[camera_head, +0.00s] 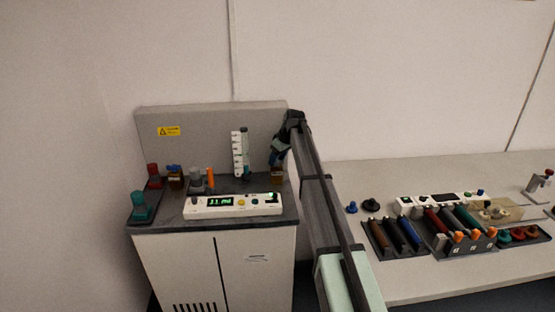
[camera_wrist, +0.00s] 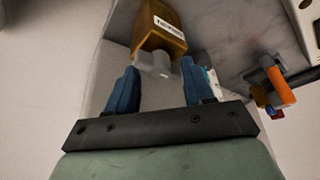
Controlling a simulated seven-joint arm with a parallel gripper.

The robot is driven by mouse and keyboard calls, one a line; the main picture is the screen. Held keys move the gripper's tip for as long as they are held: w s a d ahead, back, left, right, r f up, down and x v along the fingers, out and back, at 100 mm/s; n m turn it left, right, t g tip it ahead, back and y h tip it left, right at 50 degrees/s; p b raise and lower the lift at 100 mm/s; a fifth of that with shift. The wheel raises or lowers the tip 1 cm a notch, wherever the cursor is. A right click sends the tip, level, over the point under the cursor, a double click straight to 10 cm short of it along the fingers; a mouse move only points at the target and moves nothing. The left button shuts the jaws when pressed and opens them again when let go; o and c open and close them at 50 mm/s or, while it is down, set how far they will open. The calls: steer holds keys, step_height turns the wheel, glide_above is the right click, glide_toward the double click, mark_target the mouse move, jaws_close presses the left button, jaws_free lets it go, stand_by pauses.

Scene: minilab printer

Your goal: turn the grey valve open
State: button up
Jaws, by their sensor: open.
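The valve is hard to make out there, hidden by the gripper.
A white panel with a green display (camera_head: 232,204) lies along the cabinet's front edge. A white stepped column (camera_head: 239,155) stands behind. The table at the right holds racks of coloured cylinders (camera_head: 395,235).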

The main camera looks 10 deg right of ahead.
steer(key=shift+f, duration=0.15)
jaws_close()
stand_by(0.4)
